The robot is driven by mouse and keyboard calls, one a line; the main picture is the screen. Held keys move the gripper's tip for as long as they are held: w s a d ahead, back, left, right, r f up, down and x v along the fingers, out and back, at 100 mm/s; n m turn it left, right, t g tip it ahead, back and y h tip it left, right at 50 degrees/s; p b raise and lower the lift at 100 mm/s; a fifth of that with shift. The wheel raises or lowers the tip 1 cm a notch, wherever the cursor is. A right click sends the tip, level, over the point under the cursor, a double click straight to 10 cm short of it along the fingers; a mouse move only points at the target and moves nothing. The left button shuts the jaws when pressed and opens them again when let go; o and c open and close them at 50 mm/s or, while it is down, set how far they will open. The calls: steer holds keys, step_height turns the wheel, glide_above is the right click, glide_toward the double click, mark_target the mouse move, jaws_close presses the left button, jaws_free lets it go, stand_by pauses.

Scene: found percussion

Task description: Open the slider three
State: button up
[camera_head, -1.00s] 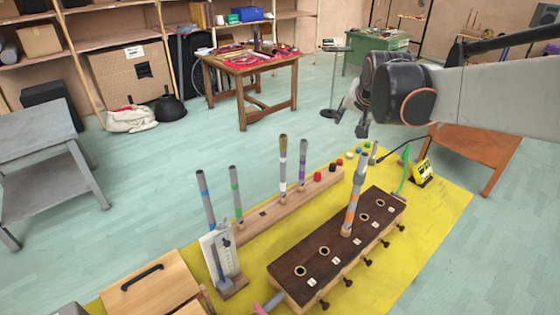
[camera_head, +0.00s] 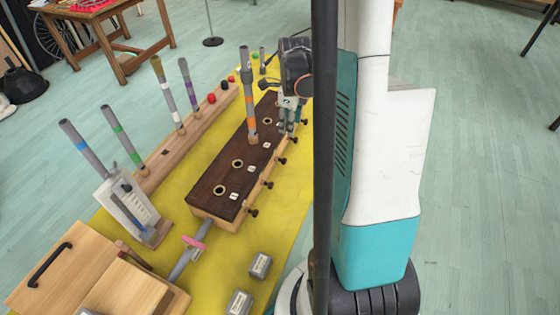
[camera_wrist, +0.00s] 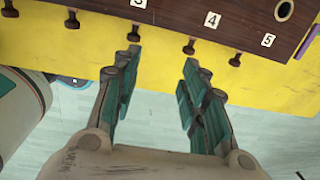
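The long wooden box (camera_head: 216,203) has a dark top with holes and numbered labels, and a row of dark slider knobs along its right side. In the wrist view the box edge (camera_wrist: 175,10) shows labels 3, 4 and 5. The knob in line with label 3 (camera_wrist: 133,33) is just beyond my left fingertip, and the knob by label 4 (camera_wrist: 189,46) is just beyond the right one. My gripper (camera_wrist: 161,58) is open and empty, its fingers pointing at the knob side. In the head view my gripper (camera_head: 288,126) is beside the box's far half.
A banded tube (camera_head: 249,95) stands upright in a hole of the box. Several tubes stand on a wooden rail (camera_head: 163,160) to the left. Small grey blocks (camera_head: 260,265) lie on the yellow mat (camera_head: 285,225). A wooden case (camera_head: 60,270) is at front left.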

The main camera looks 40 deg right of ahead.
mark_target(285, 159)
steer(key=shift+g+y, duration=0.3)
steer(key=shift+g, duration=0.1)
steer(key=a+f+b, duration=0.1)
steer(key=f, duration=0.3)
steer(key=s+a+f+b, duration=0.1)
steer(key=f+b, duration=0.1)
steer(key=f, duration=0.3)
steer(key=a+f+b, duration=0.1)
steer(key=f+b, duration=0.1)
steer(key=f, duration=0.3)
steer(key=shift+s+a, duration=0.15)
steer(key=shift+a, duration=0.05)
steer(key=shift+r, duration=0.1)
